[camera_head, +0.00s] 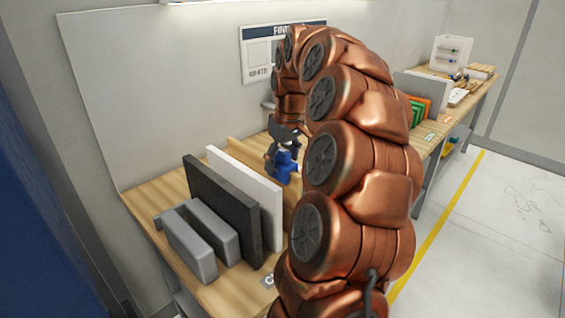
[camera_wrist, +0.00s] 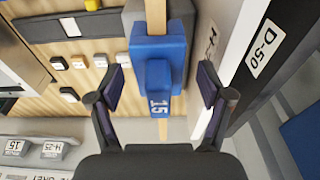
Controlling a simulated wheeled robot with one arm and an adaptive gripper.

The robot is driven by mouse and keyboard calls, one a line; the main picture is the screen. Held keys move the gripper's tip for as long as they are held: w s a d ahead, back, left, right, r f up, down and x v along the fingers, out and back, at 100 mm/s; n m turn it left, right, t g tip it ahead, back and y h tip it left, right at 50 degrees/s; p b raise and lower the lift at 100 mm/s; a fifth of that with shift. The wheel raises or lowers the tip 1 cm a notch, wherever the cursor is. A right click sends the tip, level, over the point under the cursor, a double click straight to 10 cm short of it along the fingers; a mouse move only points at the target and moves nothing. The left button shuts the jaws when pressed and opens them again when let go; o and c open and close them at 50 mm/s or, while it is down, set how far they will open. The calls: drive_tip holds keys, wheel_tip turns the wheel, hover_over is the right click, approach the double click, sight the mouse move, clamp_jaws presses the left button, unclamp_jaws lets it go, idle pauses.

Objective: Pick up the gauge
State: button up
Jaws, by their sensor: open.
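A blue block-shaped piece (camera_wrist: 158,80) with a raised middle part and a label that reads like "15" is in the upper middle of the wrist view; it appears to be the gauge, though I cannot be sure. It also shows as a blue piece (camera_head: 284,167) on the wooden bench in the head view. My gripper (camera_wrist: 161,78) is open, with one dark finger to each side of the blue piece and visible gaps to both. In the head view my gripper (camera_head: 285,140) is just above the blue piece, partly hidden by my arm.
A dark panel (camera_head: 222,208), a white panel (camera_head: 252,195) and grey blocks (camera_head: 186,245) stand on the bench at front left. A panel edge marked D-50 (camera_wrist: 263,47) is close to the right finger.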

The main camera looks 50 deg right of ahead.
drive_tip(key=shift+w+f, duration=0.15)
drive_tip(key=shift+f, duration=0.75)
drive_tip(key=c, duration=1.5)
drive_tip(key=shift+o, duration=0.2)
drive_tip(key=shift+r+b, duration=0.7)
drive_tip(key=shift+r, duration=1)
drive_tip(key=s+a+r+b, duration=0.1)
drive_tip(key=s+a+b, duration=0.4)
drive_tip(key=s, duration=0.8)
wheel_tip(320, 180, up, 8)
drive_tip(key=s+p, duration=0.2)
drive_tip(key=p, duration=0.1)
drive_tip(key=shift+a+f, duration=0.15)
drive_tip(key=shift+a, duration=0.2)
